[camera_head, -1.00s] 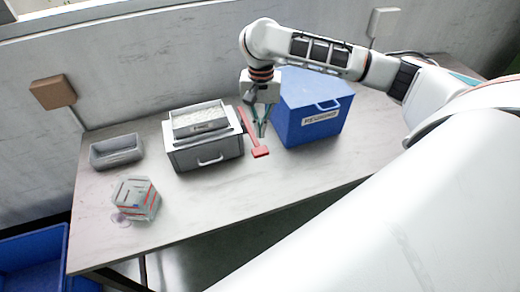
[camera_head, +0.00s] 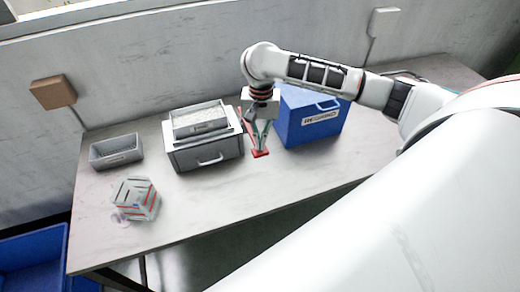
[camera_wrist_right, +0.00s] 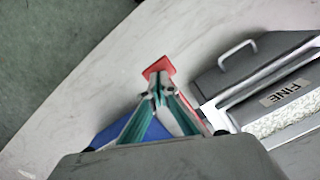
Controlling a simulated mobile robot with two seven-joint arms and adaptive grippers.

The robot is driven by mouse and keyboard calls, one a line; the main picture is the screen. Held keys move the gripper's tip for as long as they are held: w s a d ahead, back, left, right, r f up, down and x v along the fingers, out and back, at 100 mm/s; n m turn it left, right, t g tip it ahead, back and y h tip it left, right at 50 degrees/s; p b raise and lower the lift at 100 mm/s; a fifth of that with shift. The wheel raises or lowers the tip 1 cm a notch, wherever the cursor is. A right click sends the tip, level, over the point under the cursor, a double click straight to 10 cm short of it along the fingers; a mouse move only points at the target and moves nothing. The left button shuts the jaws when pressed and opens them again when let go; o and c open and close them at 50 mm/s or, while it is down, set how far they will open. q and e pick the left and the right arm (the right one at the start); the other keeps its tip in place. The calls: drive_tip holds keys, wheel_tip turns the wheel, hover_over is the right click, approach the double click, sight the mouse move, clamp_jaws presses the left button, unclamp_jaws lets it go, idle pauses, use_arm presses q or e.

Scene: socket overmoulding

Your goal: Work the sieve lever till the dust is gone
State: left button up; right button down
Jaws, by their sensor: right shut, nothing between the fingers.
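The sieve box (camera_head: 205,155) stands on the table, a grey tray of white granules (camera_head: 200,119) on top. In the right wrist view this tray carries a label reading FINE (camera_wrist_right: 287,92). The red lever (camera_head: 261,154) sticks out along the box's right side, its flat end toward the front; it also shows in the right wrist view (camera_wrist_right: 158,67). My right gripper (camera_head: 259,146) points down at the lever, its fingertips together and empty, close to the red end. I cannot tell whether they touch it. My left gripper is out of view.
A blue box with a white label (camera_head: 310,128) stands just right of the lever. An empty grey tray (camera_head: 117,152) and a clear container with red markings (camera_head: 137,199) are at the left. The front middle of the table is clear.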

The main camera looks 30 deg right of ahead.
drive_tip(key=shift+f, duration=1.95)
drive_tip(key=shift+w+d+r, duration=0.3)
drive_tip(key=shift+w+d, duration=0.2)
drive_tip(key=shift+w, duration=0.1)
drive_tip(key=shift+w+d+r, duration=0.25)
drive_tip(key=shift+w+d, duration=0.25)
drive_tip(key=shift+w, duration=0.05)
wheel_tip(320, 180, up, 12)
drive_tip(key=w, duration=0.1)
drive_tip(key=shift+d, duration=0.35)
